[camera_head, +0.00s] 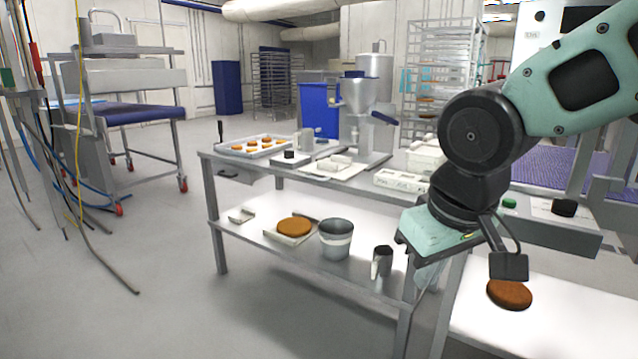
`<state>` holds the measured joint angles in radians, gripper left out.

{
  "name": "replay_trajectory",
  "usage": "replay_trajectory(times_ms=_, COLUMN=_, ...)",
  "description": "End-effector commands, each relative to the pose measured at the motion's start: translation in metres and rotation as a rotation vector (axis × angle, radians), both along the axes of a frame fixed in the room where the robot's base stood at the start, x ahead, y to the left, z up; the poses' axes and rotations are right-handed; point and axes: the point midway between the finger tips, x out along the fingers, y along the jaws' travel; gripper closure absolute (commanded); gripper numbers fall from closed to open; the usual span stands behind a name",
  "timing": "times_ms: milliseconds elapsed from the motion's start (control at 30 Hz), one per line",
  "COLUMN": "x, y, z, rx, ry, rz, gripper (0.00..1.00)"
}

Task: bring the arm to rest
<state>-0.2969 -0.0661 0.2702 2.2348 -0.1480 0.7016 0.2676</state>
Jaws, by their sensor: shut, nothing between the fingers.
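My arm (575,85) comes in from the upper right, pale green with black joints, and bends down at the wrist. My gripper (428,278) hangs below it, pointing down over the front right part of the steel table. It is shut and holds nothing. The fingertips are small and partly hidden by the hand. A black block on my wrist covers part of a brown round (510,295) lying on a white surface (490,328) at the lower right.
The steel table (222,163) carries a tray of small rounds (252,146), a grey machine (362,115) and pale boxes. Its lower shelf (262,243) holds another brown round (294,227), a grey bucket (336,240) and a jug (382,262). The floor at left front is open, with hanging cables (85,235).

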Motion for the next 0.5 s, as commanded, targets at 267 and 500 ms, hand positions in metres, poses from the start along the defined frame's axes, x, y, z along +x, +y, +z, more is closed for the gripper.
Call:
replay_trajectory(times_ms=267, x=-0.118, y=0.006, z=-0.070, rx=-0.030, ry=0.217, rz=0.215, gripper=1.00)
replay_trajectory(times_ms=500, x=-0.153, y=0.000, z=-0.051, rx=-0.039, ry=0.278, rz=0.276, gripper=1.00)
